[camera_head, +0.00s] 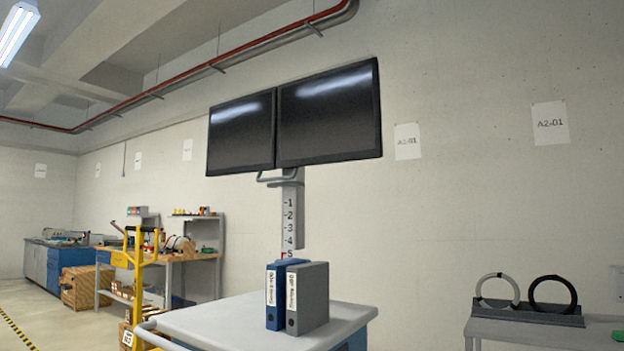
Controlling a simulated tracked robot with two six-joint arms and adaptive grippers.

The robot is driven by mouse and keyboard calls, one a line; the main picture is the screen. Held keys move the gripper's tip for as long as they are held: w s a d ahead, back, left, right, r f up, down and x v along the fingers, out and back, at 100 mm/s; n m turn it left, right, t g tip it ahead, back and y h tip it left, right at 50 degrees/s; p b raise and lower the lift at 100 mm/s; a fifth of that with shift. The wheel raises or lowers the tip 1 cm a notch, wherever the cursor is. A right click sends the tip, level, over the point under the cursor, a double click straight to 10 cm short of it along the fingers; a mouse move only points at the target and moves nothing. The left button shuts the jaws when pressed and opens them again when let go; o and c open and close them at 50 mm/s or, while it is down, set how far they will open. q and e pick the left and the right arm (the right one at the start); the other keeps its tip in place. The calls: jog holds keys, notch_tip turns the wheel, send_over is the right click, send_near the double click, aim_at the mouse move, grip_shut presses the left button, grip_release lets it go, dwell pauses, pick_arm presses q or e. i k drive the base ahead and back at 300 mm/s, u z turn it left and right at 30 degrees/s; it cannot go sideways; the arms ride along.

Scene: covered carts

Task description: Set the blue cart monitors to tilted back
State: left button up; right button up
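Two dark monitors, a left one (241,134) and a right one (329,114), sit side by side on top of a grey column (292,215). The column carries a scale numbered 1 to 5, with a red mark near the 5. A grey bar handle (272,180) shows below the monitors. The column rises behind the pale top of a cart (215,322), whose blue side (354,341) shows only at the lower right. The monitors' exact tilt is hard to tell from this low angle. Neither of my grippers is in view.
A blue binder (274,297) and a grey binder (308,297) stand upright on the cart top. A yellow hand truck (139,270) stands left of the cart. A grey table (540,331) with two rings is at right. Workbenches line the back left; open floor (40,320) lies at far left.

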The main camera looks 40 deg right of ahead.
aim_at(334, 116)
jog(key=k, duration=0.85)
jog(key=z, duration=1.1)
jog(key=i, duration=1)
jog(key=z, duration=0.15)
